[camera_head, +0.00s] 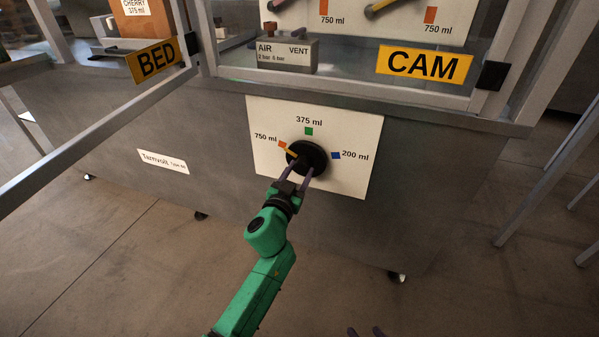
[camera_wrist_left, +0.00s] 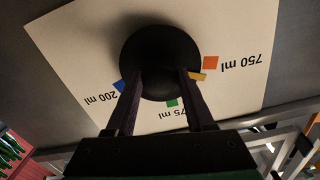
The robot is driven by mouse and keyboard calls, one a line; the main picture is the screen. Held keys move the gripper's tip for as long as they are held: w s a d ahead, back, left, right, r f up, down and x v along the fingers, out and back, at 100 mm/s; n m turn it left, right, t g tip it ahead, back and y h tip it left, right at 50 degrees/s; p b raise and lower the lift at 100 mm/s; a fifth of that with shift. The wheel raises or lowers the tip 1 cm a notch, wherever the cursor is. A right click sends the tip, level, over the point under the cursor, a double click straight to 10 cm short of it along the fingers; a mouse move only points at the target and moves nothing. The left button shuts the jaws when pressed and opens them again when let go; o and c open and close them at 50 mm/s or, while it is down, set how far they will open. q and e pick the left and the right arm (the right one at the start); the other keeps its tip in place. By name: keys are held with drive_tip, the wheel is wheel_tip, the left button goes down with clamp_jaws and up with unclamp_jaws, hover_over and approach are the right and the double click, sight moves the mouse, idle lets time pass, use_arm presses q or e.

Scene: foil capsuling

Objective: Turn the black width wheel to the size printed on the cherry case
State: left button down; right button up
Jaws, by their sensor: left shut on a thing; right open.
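The black width wheel (camera_head: 318,156) sits on a white panel (camera_head: 352,181) marked 750 ml, 375 ml and 200 ml. Its yellow pointer (camera_head: 291,152) is beside the orange 750 ml mark (camera_head: 283,144); the green 375 ml mark (camera_head: 309,131) is at the top. My left gripper (camera_head: 297,171) is shut on the wheel, which also shows in the left wrist view (camera_wrist_left: 160,55). The cherry case (camera_head: 150,25) at the top left has a label reading CHERRY 375 ml. Only the spread fingertips of my right gripper (camera_head: 365,332) show at the bottom edge, open and empty.
A grey AIR/VENT box (camera_head: 287,57) sits on the ledge. The floor in front of the grey cabinet is clear.

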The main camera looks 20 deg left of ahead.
use_arm(q)
drive_tip(key=m, duration=1.2)
drive_tip(key=shift+m, duration=0.4)
idle(0.3)
drive_tip(key=shift+c, duration=1.3)
unclamp_jaws()
